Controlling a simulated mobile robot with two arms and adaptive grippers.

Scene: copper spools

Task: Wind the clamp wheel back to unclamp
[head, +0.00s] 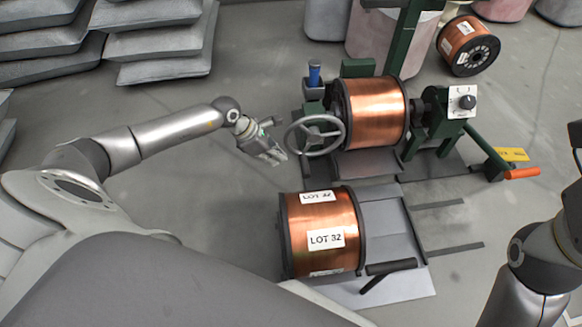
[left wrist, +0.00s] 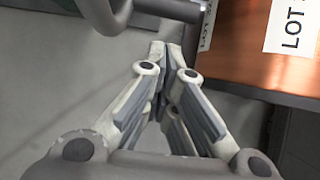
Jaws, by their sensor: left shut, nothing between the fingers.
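The grey clamp wheel (head: 315,134) is a spoked handwheel at the left end of the green winding machine, in front of a copper spool (head: 374,112) held in that machine. My left gripper (head: 281,158) is shut and empty just left of the wheel's rim. I see a small gap between them in the head view. In the left wrist view the shut fingertips (left wrist: 166,48) point forward, with part of the grey wheel rim (left wrist: 105,14) above and left of them. My right gripper is not in view; only my right arm shows at the right edge.
A copper spool labelled LOT 32 (head: 322,238) sits on a grey plate in front of the machine, beside a black-handled lever (head: 390,267). An orange-handled crank (head: 521,173) sticks out at right. Another spool (head: 467,45) lies behind. Grey sacks (head: 160,55) are stacked back left.

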